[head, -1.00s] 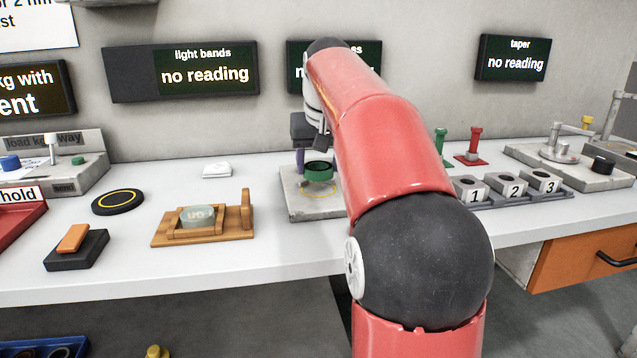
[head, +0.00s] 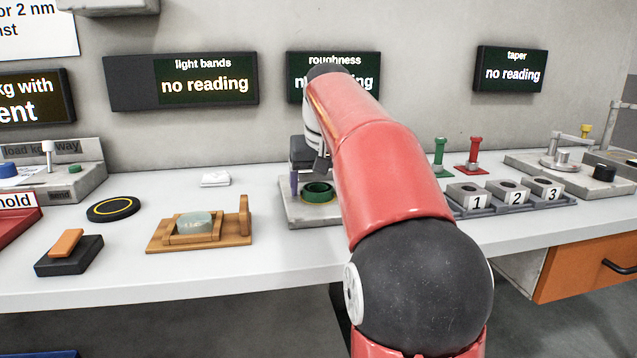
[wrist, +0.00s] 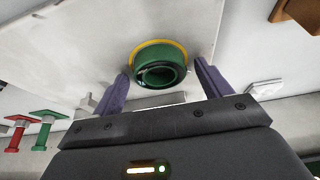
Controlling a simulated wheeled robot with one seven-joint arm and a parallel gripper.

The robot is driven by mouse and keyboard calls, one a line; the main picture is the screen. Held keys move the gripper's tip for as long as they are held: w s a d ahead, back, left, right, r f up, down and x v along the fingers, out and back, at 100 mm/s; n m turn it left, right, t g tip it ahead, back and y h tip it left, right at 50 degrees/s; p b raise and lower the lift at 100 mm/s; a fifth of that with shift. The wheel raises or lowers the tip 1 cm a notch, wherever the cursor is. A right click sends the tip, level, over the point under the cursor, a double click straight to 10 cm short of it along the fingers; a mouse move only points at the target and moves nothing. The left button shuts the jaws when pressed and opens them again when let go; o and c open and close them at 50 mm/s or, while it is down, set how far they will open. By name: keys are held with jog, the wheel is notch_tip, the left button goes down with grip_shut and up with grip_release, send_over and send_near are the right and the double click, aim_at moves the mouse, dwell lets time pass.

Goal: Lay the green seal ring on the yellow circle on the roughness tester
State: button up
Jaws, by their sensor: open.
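The green seal ring (head: 318,192) sits on the yellow circle (head: 304,199) on the grey plate of the roughness tester (head: 297,216). In the wrist view the ring (wrist: 158,75) lies flat inside the yellow circle (wrist: 143,47), whose far rim shows around it; the near part is hidden. My gripper (wrist: 160,82) is open, with one purple finger on each side of the ring and a gap to both. In the head view my arm hides much of the tester and most of my gripper.
A wooden fixture with a glass disc (head: 205,243) and a black disc with a yellow circle (head: 113,209) stand to the left. Numbered blocks (head: 512,195) and green and red posts (head: 474,155) stand to the right. The front bench strip is clear.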

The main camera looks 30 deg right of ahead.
jog(key=shift+s+r, duration=0.1)
jog(key=shift+r, duration=0.4)
jog(key=p+v, duration=0.3)
jog(key=v, duration=0.8)
jog(key=shift+s, duration=0.3)
